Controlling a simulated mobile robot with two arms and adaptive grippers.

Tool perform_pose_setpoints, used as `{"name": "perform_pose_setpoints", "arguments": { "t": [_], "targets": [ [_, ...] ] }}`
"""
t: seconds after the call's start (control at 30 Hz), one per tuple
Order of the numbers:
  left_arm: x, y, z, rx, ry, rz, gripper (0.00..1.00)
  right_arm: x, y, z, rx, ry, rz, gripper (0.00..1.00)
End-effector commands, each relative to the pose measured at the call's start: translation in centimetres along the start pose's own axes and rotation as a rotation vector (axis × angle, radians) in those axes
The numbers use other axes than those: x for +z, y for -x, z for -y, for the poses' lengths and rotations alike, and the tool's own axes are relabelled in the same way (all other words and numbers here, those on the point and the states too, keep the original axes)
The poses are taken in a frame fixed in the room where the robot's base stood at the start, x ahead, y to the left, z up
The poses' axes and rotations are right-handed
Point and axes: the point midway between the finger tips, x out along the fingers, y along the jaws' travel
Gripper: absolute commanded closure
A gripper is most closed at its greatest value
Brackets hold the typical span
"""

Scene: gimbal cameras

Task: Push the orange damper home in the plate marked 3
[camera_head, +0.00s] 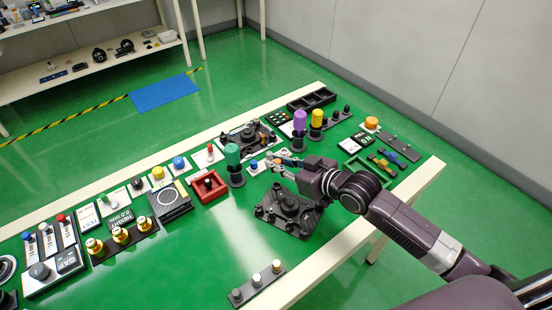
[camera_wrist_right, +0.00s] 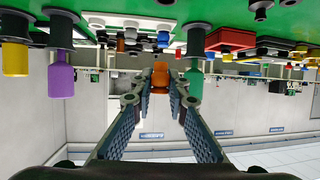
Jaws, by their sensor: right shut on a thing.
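The orange damper (camera_wrist_right: 160,75) is between the fingertips of my right gripper (camera_wrist_right: 160,97) in the wrist view, where the scene appears upside down. A dark plate with several round fittings (camera_head: 285,228) lies just below and in front of the gripper. A similar dark plate (camera_head: 233,134) lies farther back. I cannot read a 3 on either plate. My left gripper is out of view.
A green-topped peg (camera_head: 232,155) and a red tray (camera_head: 208,190) stand left of the gripper. Purple (camera_head: 299,122) and yellow (camera_head: 317,117) pegs stand behind it. An orange knob (camera_head: 371,123) is at the right.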

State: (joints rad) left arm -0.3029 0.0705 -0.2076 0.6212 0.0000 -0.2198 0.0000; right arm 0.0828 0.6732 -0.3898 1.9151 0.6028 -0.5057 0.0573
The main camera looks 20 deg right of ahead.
Motion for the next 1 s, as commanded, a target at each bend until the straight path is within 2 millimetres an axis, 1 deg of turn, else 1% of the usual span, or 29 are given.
{"name": "perform_pose_setpoints", "arguments": {
  "t": [0.03,0.13,0.33,0.4,0.5,0.8,1.0],
  "targets": [
    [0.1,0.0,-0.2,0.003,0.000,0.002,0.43,0.0,0.0,0.0,0.000,0.000,0.000,0.94],
    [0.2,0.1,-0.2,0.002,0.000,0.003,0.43,-0.1,0.0,0.0,0.000,0.000,0.000,0.94],
    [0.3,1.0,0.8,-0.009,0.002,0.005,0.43,-0.3,0.1,0.0,0.000,-0.001,0.000,0.94],
    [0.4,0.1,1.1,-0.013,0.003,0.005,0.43,0.7,-0.3,0.0,0.000,-0.001,0.001,0.94],
    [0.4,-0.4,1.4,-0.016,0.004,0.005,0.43,1.5,-0.6,0.0,0.001,-0.001,0.002,0.94],
    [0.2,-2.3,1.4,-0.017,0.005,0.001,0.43,4.2,-1.8,0.0,0.001,-0.001,0.002,0.94],
    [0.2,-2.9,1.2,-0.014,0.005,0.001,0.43,5.2,-2.2,0.0,0.000,-0.001,0.000,0.94]
  ]
}}
